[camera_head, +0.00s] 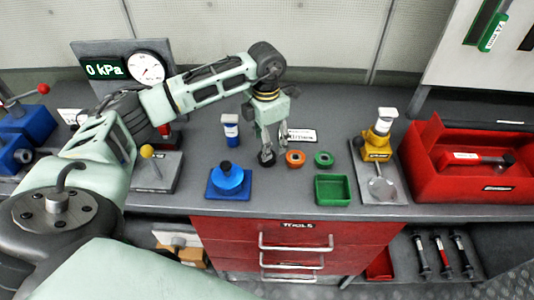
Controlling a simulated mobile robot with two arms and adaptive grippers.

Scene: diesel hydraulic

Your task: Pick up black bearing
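The black bearing (266,158) is a small dark ring on the grey workbench, left of an orange ring and a green ring. My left gripper (269,147) reaches in from the left and points down right above the black bearing. Its fingers partly cover the bearing and seem to be at or very near it. I cannot tell whether they are closed on it or whether the bearing touches the bench. My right gripper is not in view.
The orange ring (295,159) and green ring (324,159) lie close to the right. A pressure gauge (148,69) is behind my arm.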

